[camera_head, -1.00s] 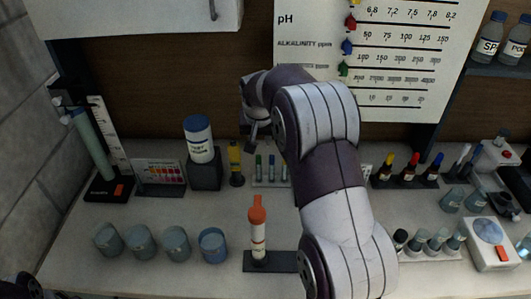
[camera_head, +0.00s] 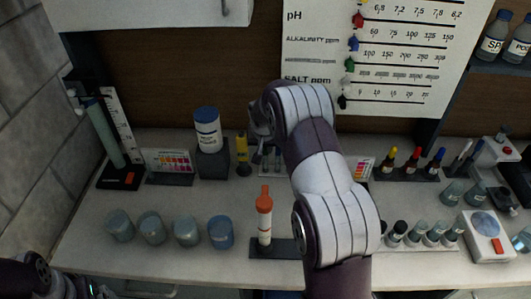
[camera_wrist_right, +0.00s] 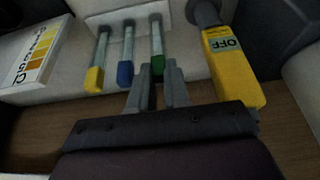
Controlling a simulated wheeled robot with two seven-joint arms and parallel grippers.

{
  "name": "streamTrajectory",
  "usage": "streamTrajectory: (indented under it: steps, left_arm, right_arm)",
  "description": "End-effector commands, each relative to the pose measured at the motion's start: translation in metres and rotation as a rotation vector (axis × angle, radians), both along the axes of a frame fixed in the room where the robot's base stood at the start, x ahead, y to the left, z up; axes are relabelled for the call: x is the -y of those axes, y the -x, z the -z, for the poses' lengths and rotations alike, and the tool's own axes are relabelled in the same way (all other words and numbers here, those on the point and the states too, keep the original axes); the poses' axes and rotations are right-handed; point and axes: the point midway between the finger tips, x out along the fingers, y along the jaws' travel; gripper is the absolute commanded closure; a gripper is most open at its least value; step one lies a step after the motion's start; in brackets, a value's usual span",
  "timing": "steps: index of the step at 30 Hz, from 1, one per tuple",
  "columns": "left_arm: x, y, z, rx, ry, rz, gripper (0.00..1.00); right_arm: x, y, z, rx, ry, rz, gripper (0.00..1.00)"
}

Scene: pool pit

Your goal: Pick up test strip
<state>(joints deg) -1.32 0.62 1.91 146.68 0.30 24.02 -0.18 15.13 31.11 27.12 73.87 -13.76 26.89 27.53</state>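Slim sticks with coloured ends stand in a small pale rack (camera_wrist_right: 120,18) in the right wrist view: one yellow-ended (camera_wrist_right: 95,78), one blue-ended (camera_wrist_right: 126,72) and one green-ended (camera_wrist_right: 157,66). I cannot tell for sure which is the test strip. My right gripper (camera_wrist_right: 159,88) is open, its two fingers apart on either side of the line of the green-ended stick, close to its end. I see nothing held. In the head view my right gripper (camera_head: 262,128) is mostly hidden by my arm, which also covers part of the rack (camera_head: 270,172). My left gripper is out of view.
A yellow device marked OFF (camera_wrist_right: 232,65) stands close beside the fingers. A white bottle with a blue lid (camera_head: 207,130) stands on a dark block. An orange-topped tube (camera_head: 264,215) and several cups (camera_head: 152,229) are nearer. Dropper bottles (camera_head: 410,165) stand right.

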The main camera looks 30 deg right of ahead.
Motion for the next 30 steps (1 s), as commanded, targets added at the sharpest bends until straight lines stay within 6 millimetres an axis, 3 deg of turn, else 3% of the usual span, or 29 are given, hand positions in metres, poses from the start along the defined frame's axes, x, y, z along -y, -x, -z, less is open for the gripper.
streamTrajectory:
  steps: [8, 21, 30]
  left_arm:
    - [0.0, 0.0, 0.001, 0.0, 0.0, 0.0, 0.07]
    - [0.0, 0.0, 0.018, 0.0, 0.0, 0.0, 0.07]
    - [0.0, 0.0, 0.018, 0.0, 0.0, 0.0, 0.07]
  right_arm:
    - [0.0, 0.0, -0.003, 0.001, 0.001, 0.0, 1.0]
    - [0.0, -0.001, -0.092, 0.002, 0.001, 0.0, 1.0]
    - [0.0, 0.0, -0.101, 0.0, 0.001, 0.0, 1.0]
